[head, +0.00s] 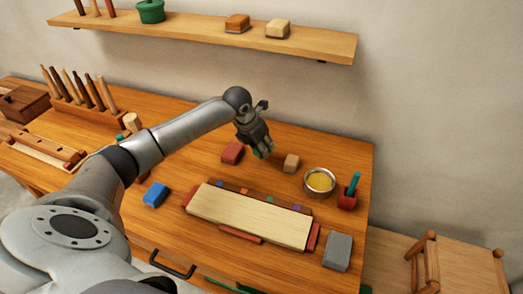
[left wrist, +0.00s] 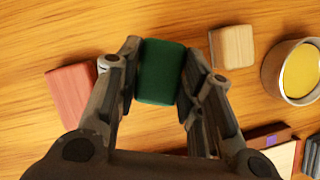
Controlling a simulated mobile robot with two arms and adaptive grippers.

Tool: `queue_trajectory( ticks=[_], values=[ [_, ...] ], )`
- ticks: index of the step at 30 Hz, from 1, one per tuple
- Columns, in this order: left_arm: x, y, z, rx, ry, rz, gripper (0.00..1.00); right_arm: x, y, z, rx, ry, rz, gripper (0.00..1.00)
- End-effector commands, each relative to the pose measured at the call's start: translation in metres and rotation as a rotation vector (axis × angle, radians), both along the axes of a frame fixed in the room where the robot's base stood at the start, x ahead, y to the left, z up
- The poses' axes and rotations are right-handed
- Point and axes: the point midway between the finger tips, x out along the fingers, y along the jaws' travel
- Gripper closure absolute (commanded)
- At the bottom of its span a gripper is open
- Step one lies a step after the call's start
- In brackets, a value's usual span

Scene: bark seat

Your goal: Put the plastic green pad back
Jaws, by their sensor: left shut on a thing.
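The green pad (left wrist: 161,72) is a small dark green block with rounded corners. In the left wrist view it sits between the two fingers of my left gripper (left wrist: 162,75), which is shut on it. In the head view only a bit of the green pad (head: 257,154) shows below my left gripper (head: 262,147), between a red block (head: 232,152) and a tan block (head: 291,163). I cannot tell whether the pad touches the table. My right gripper is in neither view.
A bowl of yellow stuff (head: 320,181) and a red holder (head: 347,200) stand to the right. A pale board (head: 250,216) lies in front, with a blue block (head: 156,194) and a grey block (head: 338,251) beside it. A tool rack (head: 85,110) stands at left; a shelf (head: 200,32) hangs above.

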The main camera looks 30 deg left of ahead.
Motion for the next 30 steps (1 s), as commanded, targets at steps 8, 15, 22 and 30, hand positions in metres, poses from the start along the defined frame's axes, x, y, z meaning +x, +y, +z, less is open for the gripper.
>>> queue_trajectory(
  ticks=[8,15,22,30],
  values=[
    [0.008,0.005,-0.012,0.0,0.001,0.001,0.84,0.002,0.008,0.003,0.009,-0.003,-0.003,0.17],
    [0.007,0.005,-0.04,0.001,-0.002,0.0,0.84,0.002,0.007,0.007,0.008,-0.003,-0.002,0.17],
    [0.007,0.005,-0.041,0.001,-0.002,0.0,0.84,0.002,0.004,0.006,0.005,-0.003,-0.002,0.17],
    [0.007,0.005,-0.043,0.001,-0.001,0.0,0.44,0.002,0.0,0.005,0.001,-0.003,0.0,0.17]
  ],
)
